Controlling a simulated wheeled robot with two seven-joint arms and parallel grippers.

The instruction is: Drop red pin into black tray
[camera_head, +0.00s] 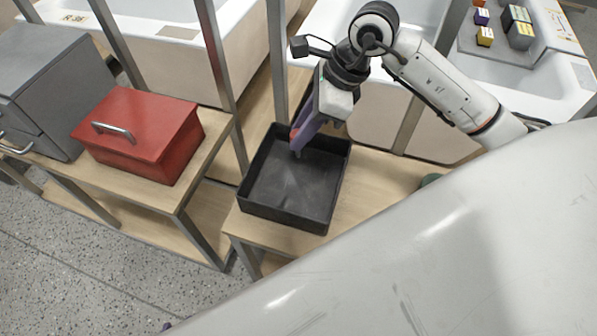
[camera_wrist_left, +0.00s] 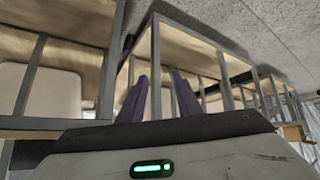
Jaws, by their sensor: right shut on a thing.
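The black tray (camera_head: 257,203) is a square, shallow, open box on the wooden shelf, and its visible floor looks bare. My right gripper (camera_head: 298,148) points down over the tray's back part, with its purple fingers shut on the red pin (camera_head: 294,132). Only a small orange-red patch of the pin shows between the fingers; the rest is hidden. I cannot tell whether the fingertips touch the tray floor. In the left wrist view, my left gripper (camera_wrist_left: 160,90) has two purple fingers apart with nothing between them. Only a purple tip of it shows at the bottom of the head view.
A red metal box (camera_head: 135,135) with a handle and a grey cabinet (camera_head: 55,85) stand on the shelf to the left. Metal posts rise behind the tray. White tub shells (camera_head: 180,50) stand behind. Small coloured blocks (camera_head: 485,36) sit at the upper right.

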